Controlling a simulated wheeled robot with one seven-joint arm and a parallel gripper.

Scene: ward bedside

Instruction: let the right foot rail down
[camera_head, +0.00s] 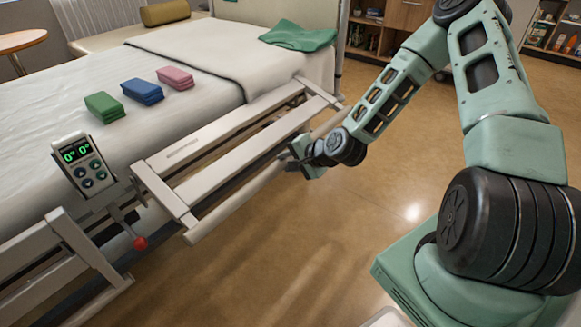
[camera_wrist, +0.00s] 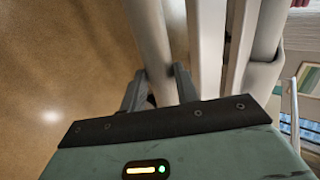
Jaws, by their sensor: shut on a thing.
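The right foot rail (camera_head: 232,161), a pale frame of long bars, is at the bed's near side in the head view. It leans outward from the mattress, its outer bar over the floor. My gripper (camera_head: 303,160) is shut on that outer bar near its far end. In the wrist view my gripper (camera_wrist: 160,82) has a finger on each side of the rail's round grey bar (camera_wrist: 150,35). A lever with a red knob (camera_head: 140,243) hangs below the rail's near end. The fingers partly hide the gripped stretch of bar.
A control panel (camera_head: 82,165) with green digits stands beside the rail's near end. Another rail (camera_head: 80,245) is at lower left. Green, blue and pink folded cloths (camera_head: 142,91) lie on the bed (camera_head: 50,105). The floor (camera_head: 290,260) beside the rail is clear.

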